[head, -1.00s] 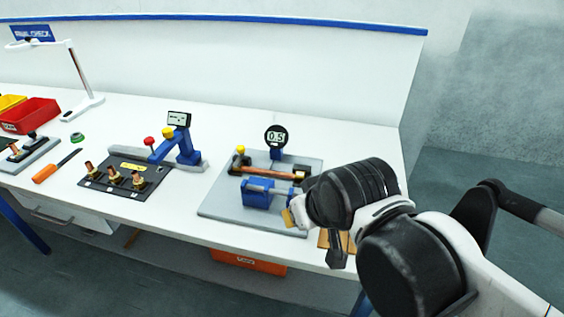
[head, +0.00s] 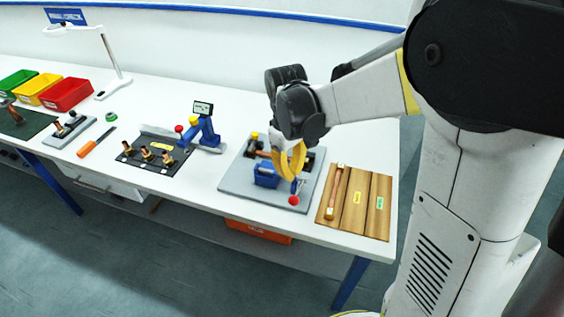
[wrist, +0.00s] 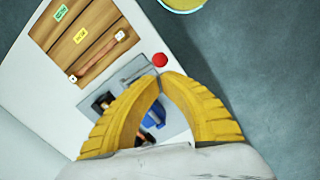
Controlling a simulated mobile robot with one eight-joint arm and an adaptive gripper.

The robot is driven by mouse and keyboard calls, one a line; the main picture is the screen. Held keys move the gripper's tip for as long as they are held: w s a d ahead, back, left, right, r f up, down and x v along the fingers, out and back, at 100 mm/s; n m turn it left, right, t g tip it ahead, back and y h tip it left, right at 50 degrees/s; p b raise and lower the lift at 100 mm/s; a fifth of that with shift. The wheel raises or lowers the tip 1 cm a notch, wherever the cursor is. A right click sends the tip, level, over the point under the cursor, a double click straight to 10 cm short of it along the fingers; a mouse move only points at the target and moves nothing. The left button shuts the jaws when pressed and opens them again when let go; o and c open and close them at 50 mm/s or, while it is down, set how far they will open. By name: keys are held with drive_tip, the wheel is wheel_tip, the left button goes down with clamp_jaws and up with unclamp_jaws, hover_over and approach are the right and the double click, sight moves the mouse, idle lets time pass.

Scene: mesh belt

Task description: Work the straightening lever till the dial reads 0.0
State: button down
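The straightening fixture is a grey plate (head: 235,180) carrying a blue block (head: 266,174). Its lever ends in a red knob (head: 293,200) at the plate's front edge; the knob also shows in the wrist view (wrist: 160,60), just past my fingertips. My gripper (head: 289,178) has yellow fingers, which also show in the wrist view (wrist: 161,77). Their tips are together with nothing seen between them. They are close to the knob but appear apart from it. My wrist hides the dial, so no reading shows now. The workpiece on the fixture is mostly covered.
A wooden tray (head: 379,210) with a copper rod (head: 336,190) lies right of the fixture. To the left stand a blue gauge stand (head: 209,133) and a black plate (head: 128,160) with copper parts. Coloured bins (head: 70,94) are at far left.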

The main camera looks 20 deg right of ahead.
sight(293, 196)
drive_tip(key=shift+f, duration=0.2)
drive_tip(key=shift+w+f, duration=0.1)
drive_tip(key=shift+f, duration=0.05)
drive_tip(key=shift+s+d+f+b, duration=0.1)
drive_tip(key=shift+s+f+b, duration=0.05)
drive_tip(key=shift+f+b, duration=1.3)
drive_tip(key=shift+s+d+f+b, duration=0.15)
drive_tip(key=shift+f+b, duration=0.7)
drive_tip(key=shift+f, duration=1.05)
drive_tip(key=shift+a, duration=0.1)
